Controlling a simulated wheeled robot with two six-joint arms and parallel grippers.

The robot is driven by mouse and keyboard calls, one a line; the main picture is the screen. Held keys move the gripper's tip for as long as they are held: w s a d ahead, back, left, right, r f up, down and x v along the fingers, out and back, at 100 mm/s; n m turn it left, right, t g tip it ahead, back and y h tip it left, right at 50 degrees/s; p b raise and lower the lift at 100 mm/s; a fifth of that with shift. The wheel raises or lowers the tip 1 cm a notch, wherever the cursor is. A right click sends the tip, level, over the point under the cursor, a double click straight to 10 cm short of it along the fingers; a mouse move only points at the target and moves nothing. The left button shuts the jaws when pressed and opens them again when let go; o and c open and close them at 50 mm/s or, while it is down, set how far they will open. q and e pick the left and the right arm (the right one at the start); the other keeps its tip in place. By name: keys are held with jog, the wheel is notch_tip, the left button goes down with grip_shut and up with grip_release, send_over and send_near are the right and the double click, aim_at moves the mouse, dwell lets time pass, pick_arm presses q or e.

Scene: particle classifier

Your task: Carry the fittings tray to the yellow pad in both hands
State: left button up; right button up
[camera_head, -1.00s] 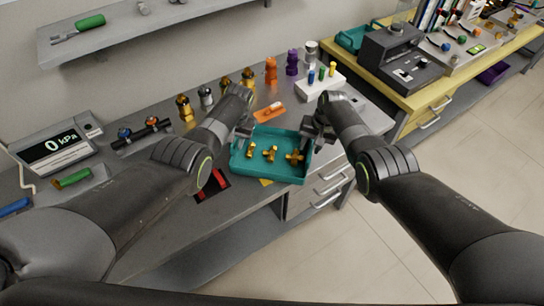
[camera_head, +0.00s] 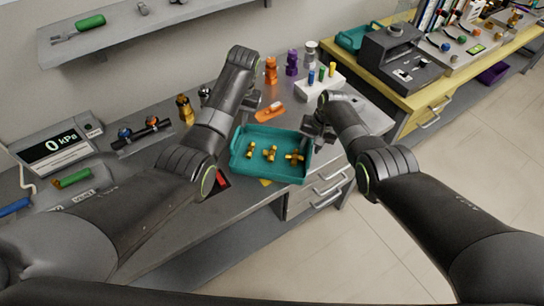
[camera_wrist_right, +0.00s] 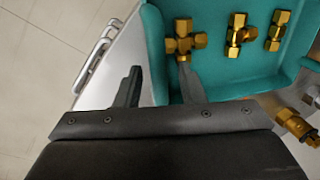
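The teal fittings tray (camera_head: 285,177) sits on the grey bench near its front edge, with brass fittings (camera_head: 270,153) inside. In the right wrist view the tray (camera_wrist_right: 228,80) lies under my right gripper (camera_wrist_right: 158,85), which is open. One finger is outside the tray's side wall and the other is over the inside, beside a brass cross fitting (camera_wrist_right: 184,40). In the head view my right gripper (camera_head: 318,130) is at the tray's right end. My left gripper (camera_head: 252,104) is above and behind the tray's left end, apart from it; its fingers are unclear.
An orange piece (camera_head: 270,112) lies behind the tray. A white block with coloured pegs (camera_head: 320,84) and several bottle-like fittings stand further back. A pressure display (camera_head: 55,147) is at left. A red item (camera_head: 222,181) lies left of the tray. A yellow bench (camera_head: 430,95) stands right.

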notch_tip(320, 180, up, 12)
jog(key=d, duration=0.2)
jog(key=shift+s+d+f, duration=0.15)
jog(key=shift+s, duration=0.05)
dwell(0.3)
